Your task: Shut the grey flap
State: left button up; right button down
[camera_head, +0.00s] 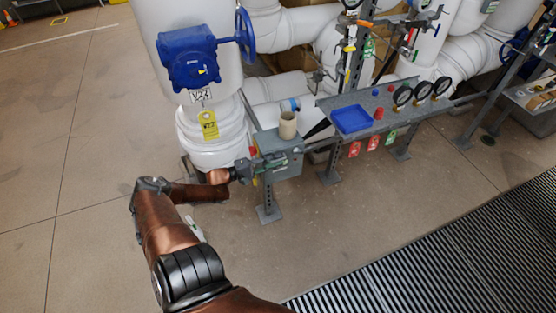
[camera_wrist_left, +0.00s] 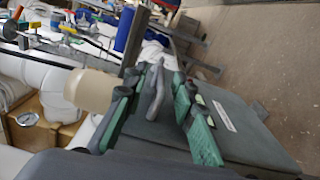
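A grey box (camera_head: 283,164) stands on a post by the white pipes, and I take it to carry the grey flap. It shows in the left wrist view as a grey panel with a white label (camera_wrist_left: 224,116). I cannot tell how far the flap stands open. My left gripper (camera_head: 250,168) is at the box's left front side. In the left wrist view its green-padded fingers (camera_wrist_left: 158,84) are apart, with a grey curved bar (camera_wrist_left: 155,95) between them; gaps show on both sides. My right gripper is in neither view.
A beige cup (camera_head: 288,126) stands on top of the box, close to the left fingers in the wrist view. To the right, a grey bench holds a blue tray (camera_head: 351,119) and black gauges (camera_head: 422,91). A blue valve wheel (camera_head: 245,34) is above. Floor at left is clear.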

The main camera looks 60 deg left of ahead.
pick_arm(q)
jog(key=s+a, duration=0.1)
jog(key=s, duration=0.9)
jog(key=shift+s, duration=0.25)
